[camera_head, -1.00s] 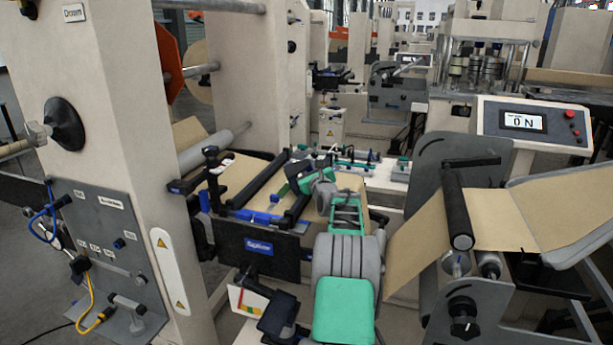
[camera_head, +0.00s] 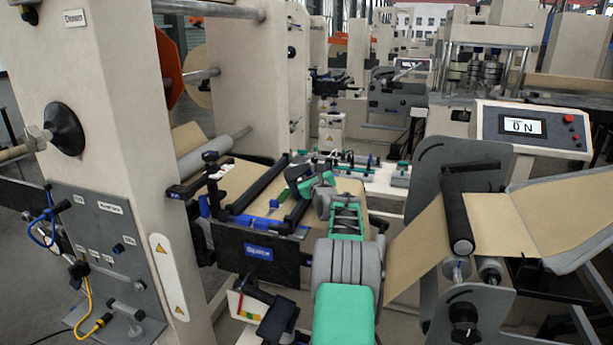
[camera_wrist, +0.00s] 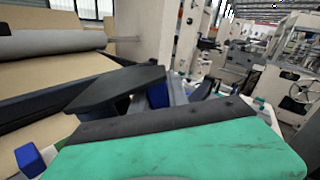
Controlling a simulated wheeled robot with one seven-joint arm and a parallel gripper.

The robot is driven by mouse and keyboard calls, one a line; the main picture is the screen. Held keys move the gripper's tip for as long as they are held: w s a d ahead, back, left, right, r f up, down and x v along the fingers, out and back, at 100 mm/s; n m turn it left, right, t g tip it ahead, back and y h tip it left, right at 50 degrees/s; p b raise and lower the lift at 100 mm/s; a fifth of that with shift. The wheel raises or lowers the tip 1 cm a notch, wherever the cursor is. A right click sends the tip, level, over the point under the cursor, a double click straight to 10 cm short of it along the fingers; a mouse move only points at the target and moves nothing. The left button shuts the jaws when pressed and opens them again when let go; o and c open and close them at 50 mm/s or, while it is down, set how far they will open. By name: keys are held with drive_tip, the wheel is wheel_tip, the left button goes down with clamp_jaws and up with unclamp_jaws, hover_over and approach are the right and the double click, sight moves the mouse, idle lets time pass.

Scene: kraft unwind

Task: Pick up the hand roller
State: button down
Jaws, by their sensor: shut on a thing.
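My gripper (camera_head: 288,192) has a green body and dark fingers, and sits low over the splice table (camera_head: 243,202) in the middle of the head view. In the wrist view its dark fingers (camera_wrist: 140,92) are shut on the hand roller, of which a blue part (camera_wrist: 158,95) and a little grey show beside them. The rest of the roller is hidden behind the fingers and the green body. I cannot tell how far it is clear of the table.
Dark bars (camera_head: 256,187) cross the table beside my gripper. A tall beige machine frame (camera_head: 110,120) stands at the left. A black roller (camera_head: 458,215) with a brown paper web and a control panel (camera_head: 530,128) stand at the right.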

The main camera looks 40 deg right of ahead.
drive_tip(key=s+a+r+b, duration=0.2)
drive_tip(key=a+r, duration=0.4)
drive_tip(key=s+a+r+b, duration=0.2)
drive_tip(key=s+a+r, duration=0.1)
drive_tip(key=a+r, duration=0.3)
drive_tip(key=shift+s+a+r, duration=0.3)
drive_tip(key=shift+a+r, duration=0.1)
drive_tip(key=shift+a, duration=0.1)
drive_tip(key=c, duration=1.8)
unclamp_jaws()
clamp_jaws()
